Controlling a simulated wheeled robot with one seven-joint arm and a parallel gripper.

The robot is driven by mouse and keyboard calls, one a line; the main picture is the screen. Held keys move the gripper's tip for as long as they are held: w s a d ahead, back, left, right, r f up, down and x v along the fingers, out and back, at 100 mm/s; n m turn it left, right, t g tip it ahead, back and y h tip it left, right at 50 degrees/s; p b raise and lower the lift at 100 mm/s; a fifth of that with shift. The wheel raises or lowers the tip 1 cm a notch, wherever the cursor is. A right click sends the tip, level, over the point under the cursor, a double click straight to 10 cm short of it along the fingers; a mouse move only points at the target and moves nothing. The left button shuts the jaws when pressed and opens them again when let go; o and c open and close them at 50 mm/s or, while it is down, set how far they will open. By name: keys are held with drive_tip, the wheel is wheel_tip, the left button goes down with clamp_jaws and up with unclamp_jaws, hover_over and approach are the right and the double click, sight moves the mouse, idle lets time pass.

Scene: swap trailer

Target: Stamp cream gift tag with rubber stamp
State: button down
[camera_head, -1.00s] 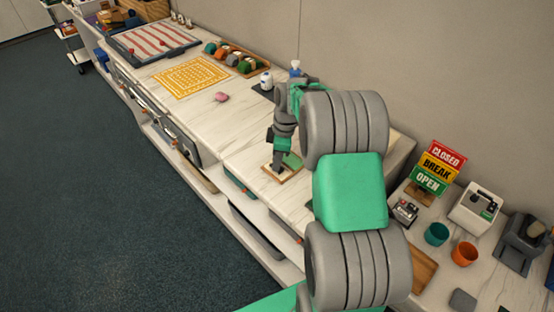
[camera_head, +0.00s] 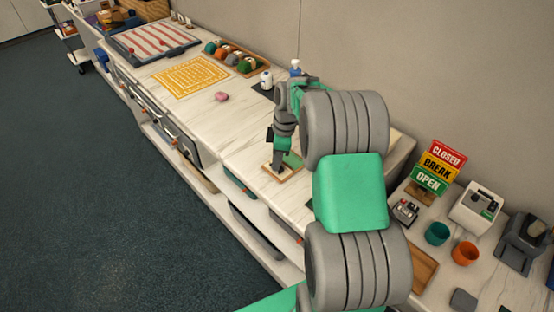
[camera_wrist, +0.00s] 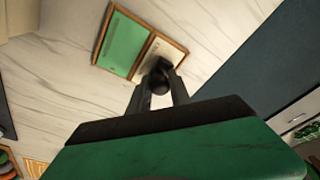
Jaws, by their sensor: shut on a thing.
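A small wooden-edged tray (camera_wrist: 152,36) lies on the marble counter, with a green panel (camera_wrist: 125,42) on one side and a cream panel, which looks like the gift tag (camera_wrist: 176,50), on the other. The green panel also shows in the head view (camera_head: 293,160). My gripper (camera_wrist: 161,84) is shut on the rubber stamp (camera_wrist: 158,86), whose dark round knob sits between the fingertips. The stamp is over the cream side, near its edge. The fingers hide part of its base, so I cannot tell whether it touches the tag. In the head view my gripper (camera_head: 277,164) points down at the tray.
A pink object (camera_head: 221,96) and a yellow patterned mat (camera_head: 190,77) lie farther along the counter. A white bottle (camera_head: 266,80) stands behind. Sign boards (camera_head: 437,168) and cups (camera_head: 437,233) stand at the right. The counter's front edge is close to the tray.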

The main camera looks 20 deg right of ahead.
drive_tip(key=shift+s+f, duration=0.1)
idle(0.3)
drive_tip(key=shift+r+p, duration=1.95)
drive_tip(key=shift+r, duration=1.65)
drive_tip(key=shift+f, duration=0.1)
